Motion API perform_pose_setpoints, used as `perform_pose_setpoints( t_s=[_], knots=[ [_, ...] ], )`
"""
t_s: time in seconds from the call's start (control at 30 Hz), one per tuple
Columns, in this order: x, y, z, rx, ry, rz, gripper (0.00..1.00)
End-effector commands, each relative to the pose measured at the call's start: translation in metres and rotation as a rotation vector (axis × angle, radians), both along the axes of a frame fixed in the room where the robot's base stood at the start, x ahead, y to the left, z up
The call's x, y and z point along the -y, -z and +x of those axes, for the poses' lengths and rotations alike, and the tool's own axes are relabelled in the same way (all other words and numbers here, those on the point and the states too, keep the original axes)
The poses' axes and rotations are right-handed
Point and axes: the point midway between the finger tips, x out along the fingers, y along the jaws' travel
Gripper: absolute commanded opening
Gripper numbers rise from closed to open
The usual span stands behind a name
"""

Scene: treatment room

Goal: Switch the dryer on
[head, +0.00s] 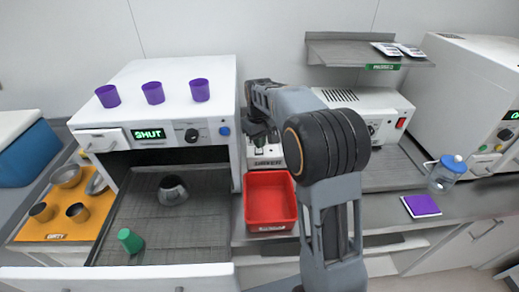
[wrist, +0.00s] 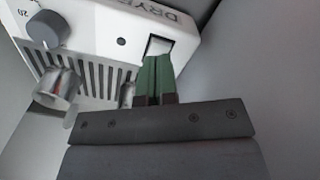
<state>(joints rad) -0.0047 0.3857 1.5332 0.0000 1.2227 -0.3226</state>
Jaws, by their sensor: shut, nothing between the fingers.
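The dryer (wrist: 110,42) fills the upper left of the wrist view, a white body with a "DRYE..." label, slotted grille and grey dial. A pale rocker switch (wrist: 158,45) in a dark recess sits on its face. My gripper (wrist: 155,62) is shut and empty; its green fingertips are right at the switch and overlap its lower edge. I cannot tell whether they touch it. In the head view my gripper (head: 260,135) is at the back of the counter, partly hidden by my arm, above a small white unit (head: 270,151) that is mostly covered.
A red tray (head: 270,228) stands in front. An open white oven-like unit (head: 215,72) marked "SHUT" with purple cups (head: 153,93) is on the left. A white box (head: 385,103) with a red switch, a shelf (head: 345,50) and a jug (head: 446,173) are on the right.

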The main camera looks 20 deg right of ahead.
Motion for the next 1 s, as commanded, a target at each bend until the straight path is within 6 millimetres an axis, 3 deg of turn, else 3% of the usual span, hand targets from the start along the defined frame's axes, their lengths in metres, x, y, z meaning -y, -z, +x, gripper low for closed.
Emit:
perform_pose_setpoints(
  t_s=[1.0],
  knots=[
    [0.0000,0.0089,0.0000,0.000,0.000,0.000,0.00]
  ],
)
